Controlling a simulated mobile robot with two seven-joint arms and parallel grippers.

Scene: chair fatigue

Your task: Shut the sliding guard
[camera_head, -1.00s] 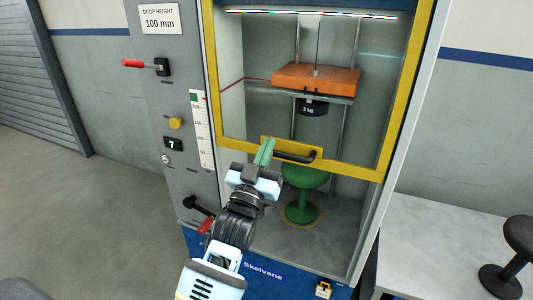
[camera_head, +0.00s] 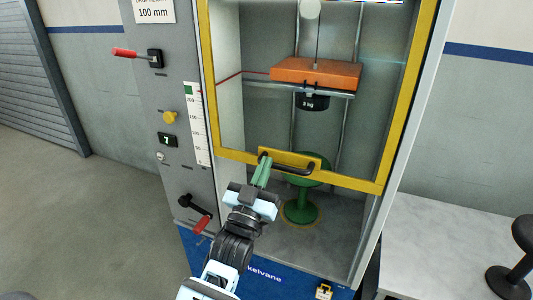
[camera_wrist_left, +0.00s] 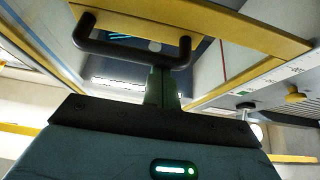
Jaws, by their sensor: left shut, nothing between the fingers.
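The sliding guard (camera_head: 330,180) is a yellow-framed clear panel on the front of the test machine. Its lower bar is partway down, with an open gap beneath it. A black bar handle (camera_head: 294,170) is fixed to a yellow plate on that bar; the handle also shows in the wrist view (camera_wrist_left: 130,57). My left gripper (camera_head: 262,166) is shut and empty. Its green fingertips overlap the left end of the handle in the head view and reach the bar in the wrist view; whether they touch is hard to tell. My right gripper is not in view.
Inside the machine, a green stool (camera_head: 301,206) stands below an orange weight block (camera_head: 316,74). The left panel has a red-handled lever (camera_head: 126,52), a yellow button (camera_head: 169,117) and a lower red-handled crank (camera_head: 202,224). A grey table (camera_head: 433,245) stands at right.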

